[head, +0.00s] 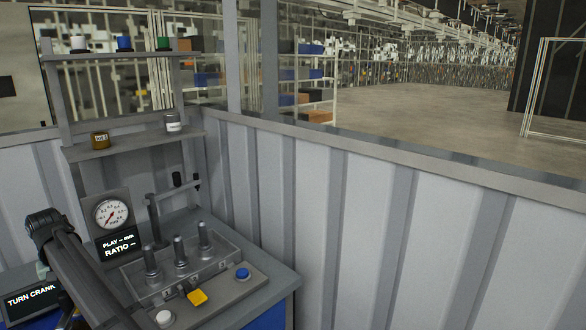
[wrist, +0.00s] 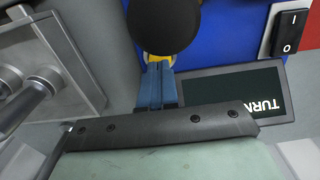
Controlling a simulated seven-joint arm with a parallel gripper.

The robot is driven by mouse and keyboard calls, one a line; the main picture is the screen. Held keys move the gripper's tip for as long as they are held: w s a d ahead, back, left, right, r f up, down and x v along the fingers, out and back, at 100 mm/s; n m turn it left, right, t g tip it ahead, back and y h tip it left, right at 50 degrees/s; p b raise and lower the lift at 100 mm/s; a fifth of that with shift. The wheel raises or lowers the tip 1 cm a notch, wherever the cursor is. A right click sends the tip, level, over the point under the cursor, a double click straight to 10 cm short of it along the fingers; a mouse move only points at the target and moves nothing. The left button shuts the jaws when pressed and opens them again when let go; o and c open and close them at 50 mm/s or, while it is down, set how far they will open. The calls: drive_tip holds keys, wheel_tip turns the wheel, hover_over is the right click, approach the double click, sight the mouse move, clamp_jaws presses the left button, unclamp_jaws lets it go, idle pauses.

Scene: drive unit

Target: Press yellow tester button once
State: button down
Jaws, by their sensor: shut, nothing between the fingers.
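A bit of yellow beside the knob is mostly hidden. In the head view my dark arm is at lower left, left of the yellow button, and my fingers cannot be made out.
A screen (head: 33,299) reads "TURN CRANK". A dial gauge (head: 111,213) stands above a "PLAY, RATIO" display (head: 118,245). A rocker switch (wrist: 290,33) is at right in the wrist view. A ribbed wall (head: 400,240) borders the bench.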

drive_tip(key=shift+f, duration=0.95)
drive_tip(key=shift+r, duration=3.55)
